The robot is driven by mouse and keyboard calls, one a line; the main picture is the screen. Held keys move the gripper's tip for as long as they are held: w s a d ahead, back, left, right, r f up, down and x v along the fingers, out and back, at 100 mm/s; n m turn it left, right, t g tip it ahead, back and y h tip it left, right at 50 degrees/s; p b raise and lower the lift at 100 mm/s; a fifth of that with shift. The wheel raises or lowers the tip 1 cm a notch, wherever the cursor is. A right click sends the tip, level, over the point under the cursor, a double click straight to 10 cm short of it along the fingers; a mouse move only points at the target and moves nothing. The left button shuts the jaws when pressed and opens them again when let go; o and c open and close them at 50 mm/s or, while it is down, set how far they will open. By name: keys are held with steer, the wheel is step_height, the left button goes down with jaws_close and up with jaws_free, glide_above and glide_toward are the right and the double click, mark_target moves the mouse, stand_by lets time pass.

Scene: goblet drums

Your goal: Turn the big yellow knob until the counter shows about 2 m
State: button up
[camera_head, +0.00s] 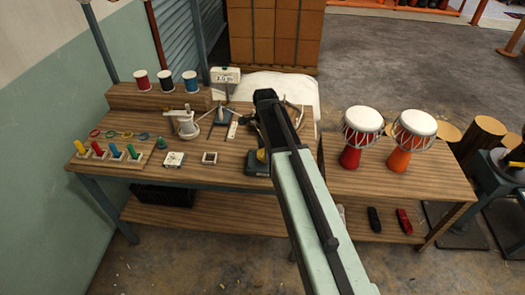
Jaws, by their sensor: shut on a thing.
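The yellow knob (262,155) shows in part at the lower left of my arm's end, on a dark block-like base (257,169) near the table's front edge. My gripper (262,146) is at the knob and shut on it; my arm hides most of the fingers and part of the knob. The counter (226,76) is a small white display on a stand behind the knob. Its tiny digits look like 2.0 m, though they are hard to read.
Thread spools (165,80) stand on a raised shelf at the back left. A white winder (186,124) stands left of my arm. Coloured pegs (115,150) are at the front left. Two goblet drums (360,137) stand to the right.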

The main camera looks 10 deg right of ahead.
steer(key=shift+w+a, duration=0.2)
steer(key=o, duration=1.4)
steer(key=shift+c, duration=0.2)
steer(key=shift+d, duration=0.1)
steer(key=shift+r, duration=0.1)
steer(key=shift+r+p, duration=0.35)
steer(key=shift+p, duration=0.1)
step_height(320, 180, up, 7)
steer(key=p, duration=0.7)
steer(key=shift+r, duration=0.1)
